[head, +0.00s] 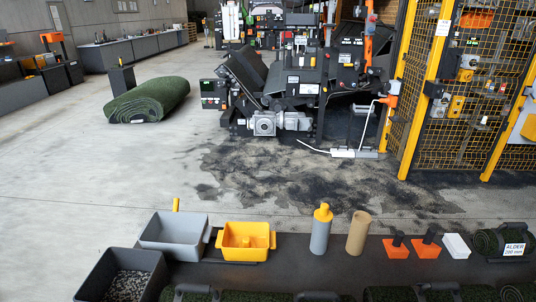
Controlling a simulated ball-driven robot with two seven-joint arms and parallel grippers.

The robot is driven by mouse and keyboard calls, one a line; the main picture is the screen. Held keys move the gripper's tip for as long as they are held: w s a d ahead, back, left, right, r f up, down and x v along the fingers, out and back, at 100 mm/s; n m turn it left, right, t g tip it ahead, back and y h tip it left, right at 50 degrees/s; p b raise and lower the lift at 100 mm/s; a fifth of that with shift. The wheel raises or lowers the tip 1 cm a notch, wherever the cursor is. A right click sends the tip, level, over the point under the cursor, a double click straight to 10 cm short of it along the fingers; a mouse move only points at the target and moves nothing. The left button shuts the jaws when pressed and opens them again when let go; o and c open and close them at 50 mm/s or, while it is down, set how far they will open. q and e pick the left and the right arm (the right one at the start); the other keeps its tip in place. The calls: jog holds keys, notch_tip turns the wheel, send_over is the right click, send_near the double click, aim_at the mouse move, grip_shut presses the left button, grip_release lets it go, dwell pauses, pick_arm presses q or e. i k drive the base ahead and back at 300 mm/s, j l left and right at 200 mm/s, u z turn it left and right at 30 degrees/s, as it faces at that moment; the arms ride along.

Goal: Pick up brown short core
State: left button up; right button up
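A brown core (358,233), a plain upright cylinder, stands on the dark bench top (290,274) right of the picture's middle. It is a little shorter than the grey cylinder with a yellow top (320,230) standing to its left, with a gap between them. Neither of my grippers shows in the head view, and nothing touches the brown core.
Left on the bench are a grey bin (174,235), a yellow tray (246,239) and a dark bin of granules (122,275). Right are orange-based tools (426,246), a white block (457,246) and a labelled turf roll (496,241). Turf pieces line the front edge.

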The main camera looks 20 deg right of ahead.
aim_at(360, 227)
jog(key=j+z, duration=0.1)
jog(key=z, duration=1.65)
